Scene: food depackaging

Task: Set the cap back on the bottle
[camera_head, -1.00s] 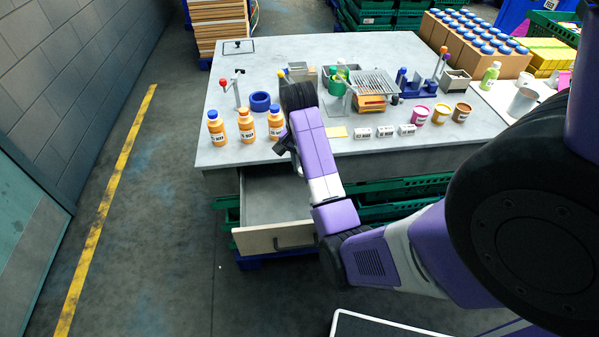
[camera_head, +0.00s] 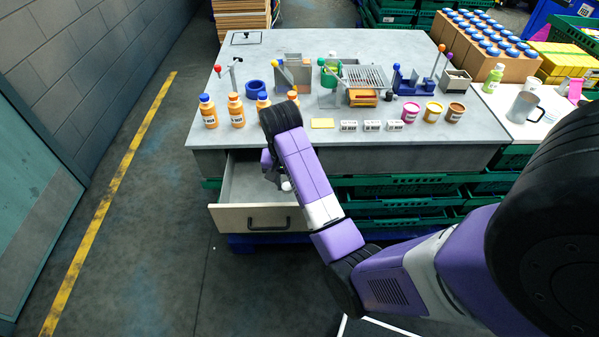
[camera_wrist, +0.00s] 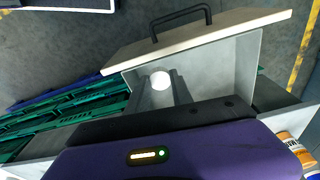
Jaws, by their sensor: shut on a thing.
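My gripper (camera_wrist: 162,92) is shut on a small white round thing, likely the cap (camera_wrist: 160,80), seen between the two fingers in the wrist view. In the head view the white thing (camera_head: 286,186) shows beside my wrist, over the open drawer (camera_head: 240,185). Orange bottles stand along the front left of the table: a left one (camera_head: 209,112) with a blue cap, a second (camera_head: 236,111) and a third (camera_head: 263,102). Another orange top (camera_head: 293,97) shows behind my arm, its lower part hidden. The bottles are apart from my gripper. Which bottle lacks a cap is unclear.
The drawer front with its black handle (camera_head: 268,223) sticks out below the grey table (camera_head: 330,50). A blue ring (camera_head: 256,88), a yellow pad (camera_head: 323,123), labelled white blocks (camera_head: 372,126) and small tubs (camera_head: 432,112) are on the table. Floor at left is clear.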

